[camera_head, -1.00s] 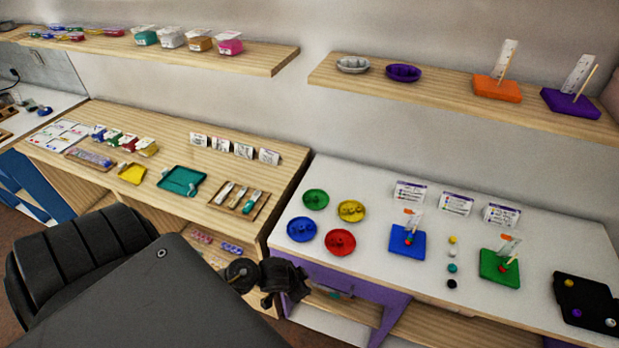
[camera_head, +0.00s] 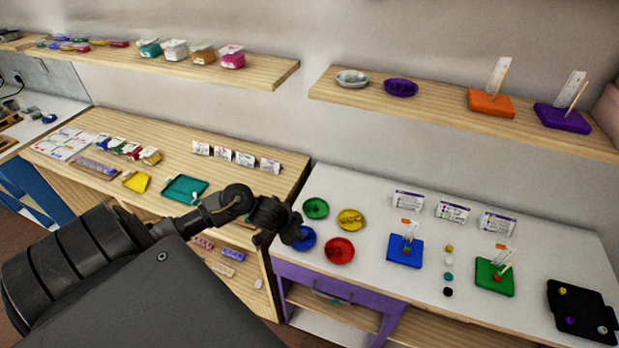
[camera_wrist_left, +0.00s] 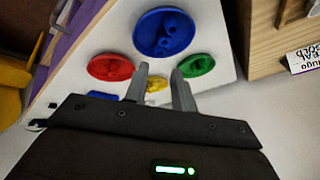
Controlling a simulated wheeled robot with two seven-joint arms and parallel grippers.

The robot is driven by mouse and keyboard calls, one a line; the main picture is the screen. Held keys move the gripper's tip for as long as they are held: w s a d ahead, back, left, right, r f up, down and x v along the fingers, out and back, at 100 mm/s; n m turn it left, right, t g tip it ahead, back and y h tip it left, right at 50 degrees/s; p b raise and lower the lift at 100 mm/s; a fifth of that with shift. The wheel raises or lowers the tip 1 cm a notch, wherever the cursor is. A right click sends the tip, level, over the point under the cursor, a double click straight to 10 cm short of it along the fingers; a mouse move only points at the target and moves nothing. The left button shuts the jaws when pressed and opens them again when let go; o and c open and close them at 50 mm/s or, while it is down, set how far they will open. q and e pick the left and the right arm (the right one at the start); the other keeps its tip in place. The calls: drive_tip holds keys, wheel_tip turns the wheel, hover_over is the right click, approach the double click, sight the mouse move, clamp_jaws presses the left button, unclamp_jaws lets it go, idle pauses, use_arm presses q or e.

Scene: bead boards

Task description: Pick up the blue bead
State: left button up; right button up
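The blue dish (camera_head: 308,240) stands at the left end of the white table, partly hidden by my left gripper (camera_head: 294,234). In the left wrist view the blue dish (camera_wrist_left: 145,25) shows whole, with several small blue pieces (camera_wrist_left: 169,40) in it; I cannot tell which is a single bead. My left gripper's fingers (camera_wrist_left: 159,70) are apart with nothing between them. They point toward the blue dish and look above the table, not touching it. My right gripper is not in view.
Green (camera_head: 316,208), yellow (camera_head: 351,219) and red (camera_head: 339,250) dishes stand close by. A blue block (camera_head: 405,252) with a peg, a row of loose beads, a green block (camera_head: 495,277) and a black tray (camera_head: 580,310) lie further right. A shelf (camera_head: 450,108) hangs above.

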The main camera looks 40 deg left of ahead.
sight(308, 235)
use_arm(q)
drive_tip(key=shift+x, duration=3.8)
drive_tip(key=shift+s, duration=0.1)
clamp_jaws()
